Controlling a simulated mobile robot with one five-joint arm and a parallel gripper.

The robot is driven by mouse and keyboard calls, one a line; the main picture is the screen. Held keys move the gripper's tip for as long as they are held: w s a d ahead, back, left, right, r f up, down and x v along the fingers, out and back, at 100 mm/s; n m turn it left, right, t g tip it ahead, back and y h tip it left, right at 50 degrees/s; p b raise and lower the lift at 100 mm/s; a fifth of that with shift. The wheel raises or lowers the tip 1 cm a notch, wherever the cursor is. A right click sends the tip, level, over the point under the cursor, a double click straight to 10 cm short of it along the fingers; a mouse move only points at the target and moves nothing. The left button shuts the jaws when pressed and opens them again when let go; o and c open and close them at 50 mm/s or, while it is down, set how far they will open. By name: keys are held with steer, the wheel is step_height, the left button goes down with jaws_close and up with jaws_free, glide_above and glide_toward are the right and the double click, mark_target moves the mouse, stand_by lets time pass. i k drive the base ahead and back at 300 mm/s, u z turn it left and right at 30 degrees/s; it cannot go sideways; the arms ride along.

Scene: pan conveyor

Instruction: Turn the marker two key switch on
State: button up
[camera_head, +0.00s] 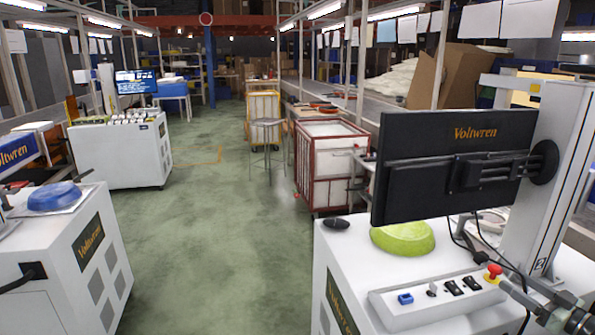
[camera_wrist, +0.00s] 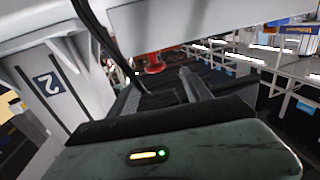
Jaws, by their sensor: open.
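A white control box (camera_head: 400,315) sits on the front right cabinet. It carries a blue button (camera_head: 405,299), a small dark knob (camera_head: 432,289) that looks like the key switch, black rocker switches (camera_head: 453,287) and a red mushroom button (camera_head: 494,270). A dark plate with a "2" (camera_wrist: 49,85) is on the white post in the wrist view; a small marker plate (camera_head: 541,264) shows on the post in the head view. My gripper (camera_wrist: 160,88) is open, with nothing seen between its fingers. A red knob (camera_wrist: 153,66) shows beyond the fingers. The key switch cannot be made out there.
A black monitor (camera_head: 450,165) overhangs the cabinet, with loose cables beside the post. A green bowl (camera_head: 403,237) and a black mouse (camera_head: 336,224) lie behind the control box. A white cabinet with a blue bowl (camera_head: 54,197) stands at left. The green floor between is clear.

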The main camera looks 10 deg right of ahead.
mark_target(433, 288)
steer(key=k, duration=0.9)
